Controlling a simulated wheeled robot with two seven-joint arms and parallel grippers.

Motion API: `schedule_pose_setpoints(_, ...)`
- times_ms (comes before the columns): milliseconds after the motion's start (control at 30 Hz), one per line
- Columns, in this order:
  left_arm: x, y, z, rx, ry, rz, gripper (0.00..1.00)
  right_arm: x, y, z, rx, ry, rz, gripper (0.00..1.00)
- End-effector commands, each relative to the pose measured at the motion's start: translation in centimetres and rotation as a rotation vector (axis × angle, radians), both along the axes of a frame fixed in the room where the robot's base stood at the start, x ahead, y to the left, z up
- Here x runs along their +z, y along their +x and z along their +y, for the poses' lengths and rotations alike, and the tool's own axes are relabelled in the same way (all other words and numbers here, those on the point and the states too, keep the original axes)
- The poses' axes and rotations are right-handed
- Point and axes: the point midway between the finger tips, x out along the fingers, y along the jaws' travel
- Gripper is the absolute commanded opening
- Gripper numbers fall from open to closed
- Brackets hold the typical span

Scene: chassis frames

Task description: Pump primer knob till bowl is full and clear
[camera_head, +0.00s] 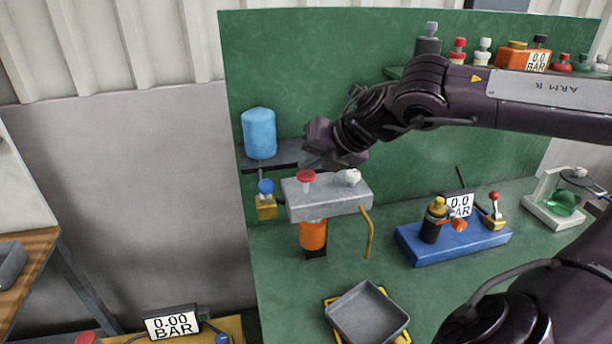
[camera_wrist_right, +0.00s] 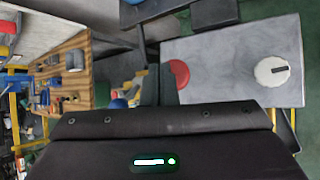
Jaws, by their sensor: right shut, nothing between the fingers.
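A grey filter head (camera_head: 330,198) stands on the green bench, with a red knob (camera_head: 306,176) and a white knob (camera_head: 350,177) on top. An orange bowl (camera_head: 313,235) with a dark lower end hangs under it; I cannot make out its contents. My right gripper (camera_head: 322,152) is shut and empty, just above the red knob and apart from the white one. In the right wrist view the red knob (camera_wrist_right: 180,74) sits near the gripper's dark body, and the white knob (camera_wrist_right: 271,71) shows a dark slot. My left gripper is out of view.
A grey tray (camera_head: 367,314) lies in front of the filter. A blue cylinder (camera_head: 259,133) and a brass valve with a blue knob (camera_head: 266,200) are to the left. A blue unit with a gauge (camera_head: 455,245) stands to the right. My arm fills the lower right.

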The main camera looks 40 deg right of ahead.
Motion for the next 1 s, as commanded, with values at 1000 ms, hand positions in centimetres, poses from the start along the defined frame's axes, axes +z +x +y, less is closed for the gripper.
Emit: schedule_pose_setpoints(1000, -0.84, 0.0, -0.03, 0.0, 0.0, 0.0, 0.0, -0.89, -0.02, 0.01, 0.001, 0.0, 0.001, 0.0)
